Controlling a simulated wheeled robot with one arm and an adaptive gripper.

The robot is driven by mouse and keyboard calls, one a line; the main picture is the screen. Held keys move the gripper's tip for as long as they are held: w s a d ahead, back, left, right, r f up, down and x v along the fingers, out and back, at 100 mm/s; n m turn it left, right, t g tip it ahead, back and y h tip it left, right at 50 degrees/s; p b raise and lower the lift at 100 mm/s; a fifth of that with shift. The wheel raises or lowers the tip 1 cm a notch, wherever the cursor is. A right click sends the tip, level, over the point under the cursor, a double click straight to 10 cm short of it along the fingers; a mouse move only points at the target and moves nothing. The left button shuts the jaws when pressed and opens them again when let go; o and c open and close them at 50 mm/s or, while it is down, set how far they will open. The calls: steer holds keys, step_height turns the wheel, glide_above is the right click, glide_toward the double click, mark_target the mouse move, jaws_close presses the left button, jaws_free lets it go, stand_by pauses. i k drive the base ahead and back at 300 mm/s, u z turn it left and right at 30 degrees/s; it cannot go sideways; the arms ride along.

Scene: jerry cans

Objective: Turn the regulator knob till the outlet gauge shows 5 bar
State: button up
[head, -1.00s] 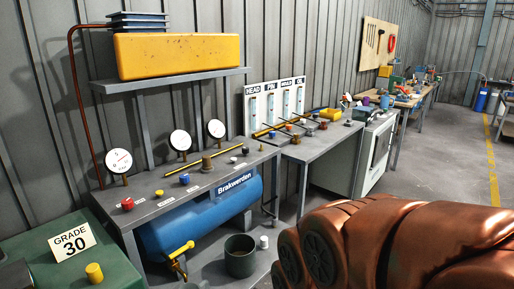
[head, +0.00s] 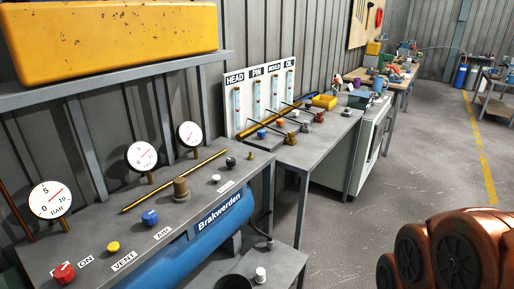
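Three round white gauges with red needles stand on the grey bench: a left gauge (head: 50,200), a middle gauge (head: 142,156) and a right gauge (head: 189,134). The left face reads 0, 5, 10 and BAR; its needle slants to the upper right. I cannot tell which is the outlet gauge. Labels read ON, VENT and AIR; none readable names the regulator. My gripper is not in view.
A blue Brakwerden tank (head: 200,235) lies under the bench. A yellow box (head: 110,40) sits on a wall shelf (head: 100,82) above the gauges. A second bench (head: 310,145) with flow tubes adjoins to the right.

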mark_target(230, 162)
steer(key=u, duration=0.05)
steer(key=i, duration=0.8)
steer(key=u, duration=0.95)
steer(key=i, duration=0.7)
steer(key=u, duration=0.65)
